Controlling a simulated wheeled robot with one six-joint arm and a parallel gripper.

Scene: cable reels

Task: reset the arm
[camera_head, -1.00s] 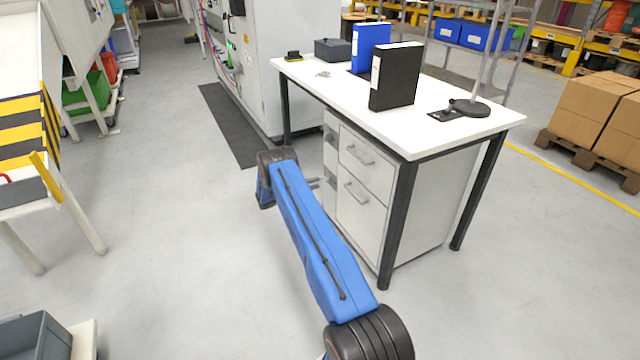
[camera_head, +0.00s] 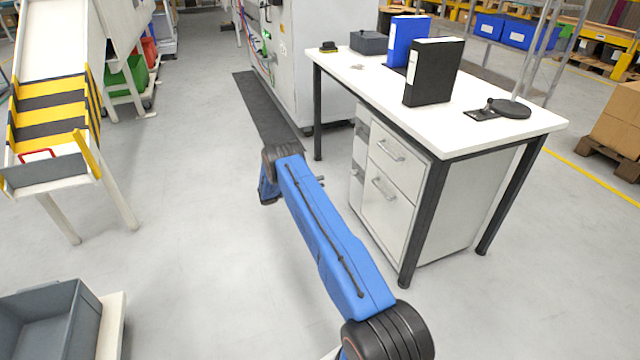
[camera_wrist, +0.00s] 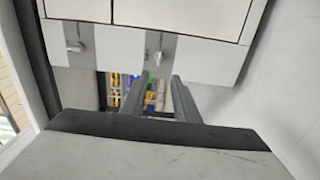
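My blue arm reaches forward from the bottom of the head view, with its dark wrist joint beside the left side of the desk's drawer unit (camera_head: 395,200). My gripper (camera_wrist: 160,82) shows in the wrist view as two dark grey fingers with a clear gap between them. It is open, and I see nothing held in it. The drawer fronts (camera_wrist: 185,14) fill the top of the wrist view, beyond the fingertips. In the head view the gripper is mostly hidden behind my arm.
A striped chute (camera_head: 50,110) stands at left, a grey bin (camera_head: 45,320) at lower left. Floor between is clear.

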